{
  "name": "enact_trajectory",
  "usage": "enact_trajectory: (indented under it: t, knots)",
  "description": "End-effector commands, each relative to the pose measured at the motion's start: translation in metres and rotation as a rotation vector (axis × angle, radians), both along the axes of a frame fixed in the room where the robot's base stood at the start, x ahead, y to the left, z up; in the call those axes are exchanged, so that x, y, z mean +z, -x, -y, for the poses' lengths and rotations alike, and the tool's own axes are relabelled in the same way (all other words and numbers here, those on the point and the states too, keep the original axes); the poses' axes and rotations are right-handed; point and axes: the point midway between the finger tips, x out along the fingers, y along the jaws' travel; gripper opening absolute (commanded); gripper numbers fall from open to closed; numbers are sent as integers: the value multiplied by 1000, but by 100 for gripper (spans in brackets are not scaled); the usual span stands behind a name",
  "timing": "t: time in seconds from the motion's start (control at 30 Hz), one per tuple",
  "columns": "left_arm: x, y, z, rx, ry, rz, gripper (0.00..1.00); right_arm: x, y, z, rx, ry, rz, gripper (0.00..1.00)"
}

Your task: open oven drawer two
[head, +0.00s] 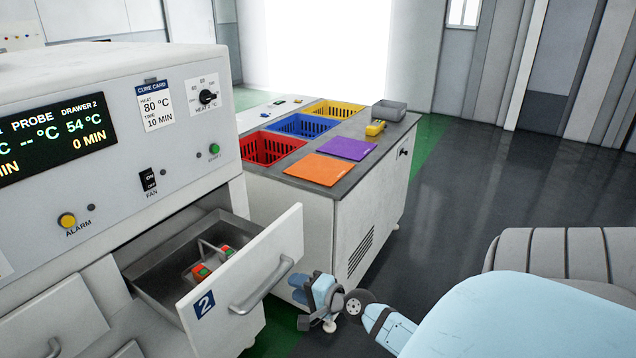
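The oven drawer two (285,243), with a blue "2" label on its white front, is pulled out of the oven (110,150). Its metal tray shows inside, holding small red, green and orange pieces (202,271) with thin grey rods. The bar handle (262,286) is on the drawer front. My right gripper (304,304) is just right of the handle, apart from it, and looks open and empty with its fingers toward the drawer. My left gripper is not in view.
Behind the drawer stands a grey-topped cabinet (375,165) with red (272,148), blue and yellow baskets, orange and purple mats, a yellow device and a grey box. Other closed drawers (60,315) are at lower left. Dark floor (480,180) lies open at the right.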

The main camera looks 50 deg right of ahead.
Motion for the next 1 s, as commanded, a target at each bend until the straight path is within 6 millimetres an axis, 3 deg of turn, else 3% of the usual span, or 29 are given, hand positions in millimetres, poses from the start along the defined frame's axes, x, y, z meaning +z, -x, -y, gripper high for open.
enact_trajectory:
  t: [0.2,0.4,1.0]
  knots:
    - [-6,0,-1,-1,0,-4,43,7,42,3,1,1,-2,39]
    - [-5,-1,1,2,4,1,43,11,60,5,0,0,-1,39]
    - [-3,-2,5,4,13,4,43,13,63,5,0,-1,1,39]
